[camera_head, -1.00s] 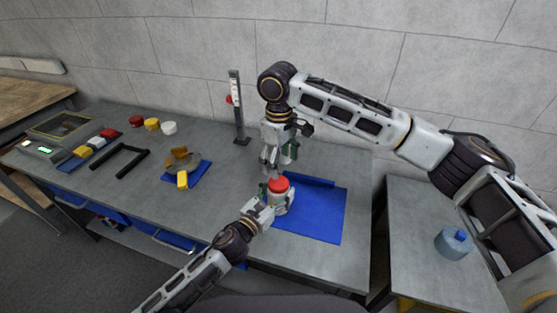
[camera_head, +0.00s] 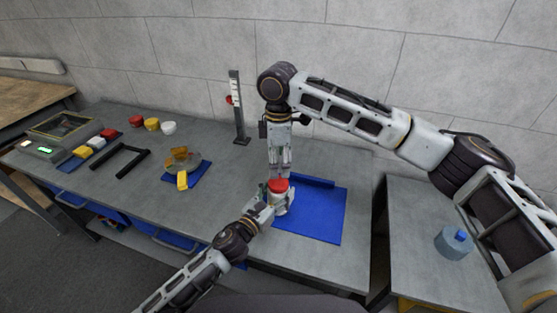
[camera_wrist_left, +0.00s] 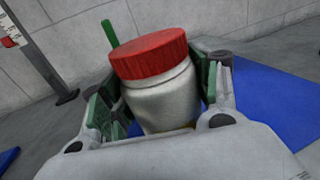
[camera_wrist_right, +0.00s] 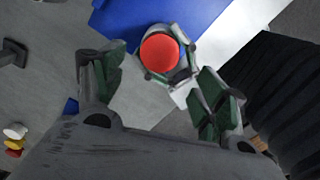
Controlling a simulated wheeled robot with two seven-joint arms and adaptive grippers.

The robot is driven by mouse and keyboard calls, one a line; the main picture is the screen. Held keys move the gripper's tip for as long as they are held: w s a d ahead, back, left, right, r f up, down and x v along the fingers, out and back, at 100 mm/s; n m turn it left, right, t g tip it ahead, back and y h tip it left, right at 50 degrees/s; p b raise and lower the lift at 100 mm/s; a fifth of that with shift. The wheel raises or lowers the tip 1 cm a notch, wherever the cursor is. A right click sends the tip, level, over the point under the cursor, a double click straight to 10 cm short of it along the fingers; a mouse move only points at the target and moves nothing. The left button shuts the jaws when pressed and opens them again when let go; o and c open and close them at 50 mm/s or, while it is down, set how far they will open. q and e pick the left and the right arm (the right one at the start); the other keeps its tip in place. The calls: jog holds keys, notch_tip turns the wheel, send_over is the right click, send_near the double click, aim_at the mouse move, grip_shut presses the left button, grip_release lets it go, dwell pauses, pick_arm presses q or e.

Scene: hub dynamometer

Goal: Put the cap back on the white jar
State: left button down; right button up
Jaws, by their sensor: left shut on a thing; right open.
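The white jar (camera_head: 282,206) stands upright at the left edge of the blue mat, with the red cap (camera_head: 278,186) sitting on its mouth. In the left wrist view the cap (camera_wrist_left: 149,54) covers the top of the jar (camera_wrist_left: 165,100); I cannot tell how tightly it is seated. My left gripper (camera_head: 272,202) is shut around the jar's body from the near left. My right gripper (camera_head: 279,173) is open and points down just above the cap. In the right wrist view the cap (camera_wrist_right: 160,52) shows between and beyond its spread fingers.
The blue mat (camera_head: 320,215) is mostly bare to the right. A stand with an upright scale (camera_head: 238,110) is behind left. A blue container (camera_head: 455,242) is on the right table.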

aim_at(278, 182)
jog(key=shift+f, duration=0.1)
dwell(0.5)
jog(key=shift+f, duration=3.9)
jog(key=c, duration=1.1)
jog(key=shift+o, duration=0.2)
jog(key=m, duration=0.4)
jog(key=shift+m, duration=0.3)
jog(key=o, duration=1.1)
